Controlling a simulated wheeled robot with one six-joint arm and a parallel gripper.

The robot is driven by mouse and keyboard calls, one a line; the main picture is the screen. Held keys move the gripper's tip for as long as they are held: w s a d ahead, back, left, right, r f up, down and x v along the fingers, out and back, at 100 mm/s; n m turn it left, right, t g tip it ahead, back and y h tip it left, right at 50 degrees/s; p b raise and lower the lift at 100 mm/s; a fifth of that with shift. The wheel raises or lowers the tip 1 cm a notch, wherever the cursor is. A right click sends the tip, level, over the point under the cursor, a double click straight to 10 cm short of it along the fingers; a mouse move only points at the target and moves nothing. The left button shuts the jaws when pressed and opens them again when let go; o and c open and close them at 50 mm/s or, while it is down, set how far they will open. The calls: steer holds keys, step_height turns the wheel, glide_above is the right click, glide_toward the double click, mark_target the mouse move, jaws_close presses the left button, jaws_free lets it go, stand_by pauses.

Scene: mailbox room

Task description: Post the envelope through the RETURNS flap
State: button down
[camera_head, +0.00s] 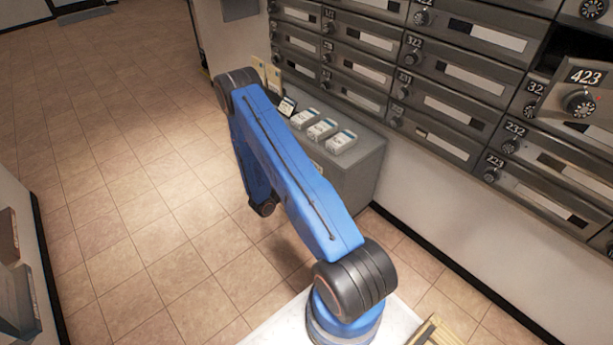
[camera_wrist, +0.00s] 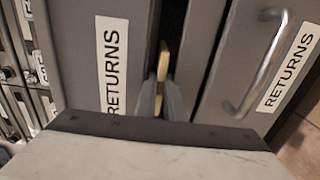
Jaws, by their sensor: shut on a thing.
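In the wrist view my gripper (camera_wrist: 161,92) is shut on a thin cream envelope (camera_wrist: 163,62), seen edge-on between the fingertips. The envelope points into a dark upright opening (camera_wrist: 171,22) between grey panels. I cannot tell how far it reaches inside. A panel left of the opening has a white RETURNS label (camera_wrist: 111,62). The grey panel to the right has a metal handle (camera_wrist: 262,65) and another RETURNS label (camera_wrist: 287,68). The head view does not show my gripper, the envelope or the RETURNS flap; my blue arm reaches away toward the far cabinet end.
A wall of numbered mailboxes (camera_head: 455,75) runs along the right. A low grey cabinet (camera_head: 352,172) stands below it, with several small white boxes (camera_head: 322,129) on top. The tiled floor (camera_head: 130,180) to the left is clear.

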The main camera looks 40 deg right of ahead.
steer(key=shift+d, duration=0.15)
steer(key=c, duration=1.8)
jaws_free()
steer(key=shift+o, duration=0.2)
steer(key=shift+a+f, duration=0.1)
steer(key=shift+a, duration=2)
steer(key=shift+s+a, duration=0.15)
steer(key=shift+a, duration=2.25)
steer(key=shift+c, duration=0.4)
jaws_close()
